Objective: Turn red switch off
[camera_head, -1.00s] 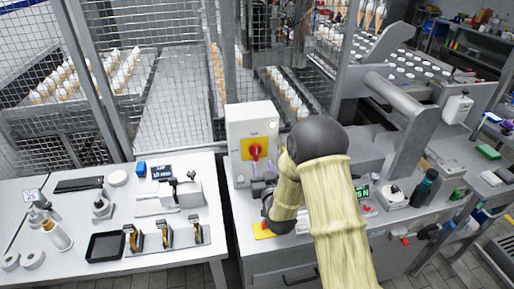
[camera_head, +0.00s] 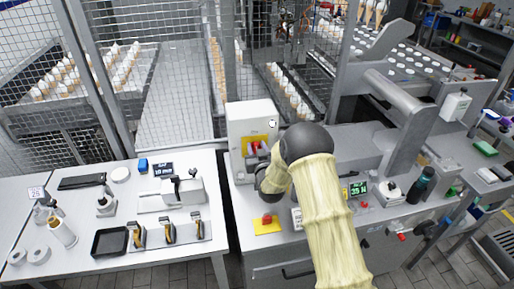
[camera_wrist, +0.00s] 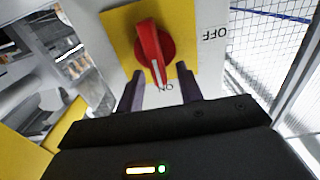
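The red switch (camera_wrist: 155,50) is a rotary knob on a yellow plate (camera_wrist: 118,22) on a light box. In the wrist view its white mark points to the ON label at the bottom of the picture; the OFF label is on the right.
A red button on a yellow pad (camera_head: 267,226) lies on the bench below my gripper. The left table (camera_head: 75,205) holds tools and a black tray. Wire fencing (camera_head: 170,75) stands behind.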

